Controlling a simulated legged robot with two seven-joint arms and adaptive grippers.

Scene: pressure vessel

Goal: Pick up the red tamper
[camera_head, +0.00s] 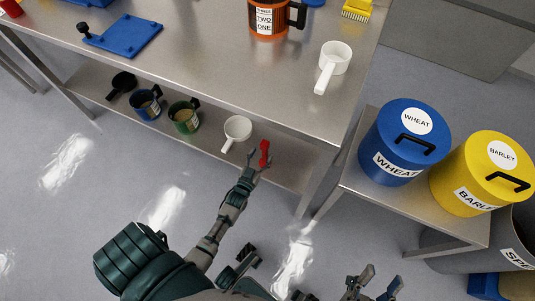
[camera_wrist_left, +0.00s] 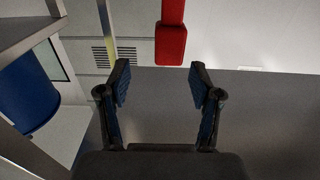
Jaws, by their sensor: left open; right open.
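The red tamper (camera_head: 264,153) shows at the lower shelf level of the steel table, at the right of the white scoop. In the left wrist view the red tamper (camera_wrist_left: 171,42) is a red block on a narrower red stem, past the fingertips and slightly right of the middle. My left gripper (camera_head: 256,160) is open around or just short of it; no grip shows. In its own wrist view my left gripper (camera_wrist_left: 160,82) has both fingers apart with nothing between them. My right gripper (camera_head: 376,284) is open and empty at the bottom of the head view.
The lower shelf (camera_head: 285,165) also holds a white scoop (camera_head: 237,130), a green mug (camera_head: 184,117), a blue mug (camera_head: 146,104) and a black scoop (camera_head: 122,84). The tabletop edge overhangs it. Blue (camera_head: 405,140) and yellow (camera_head: 482,172) drums stand on a side table at right.

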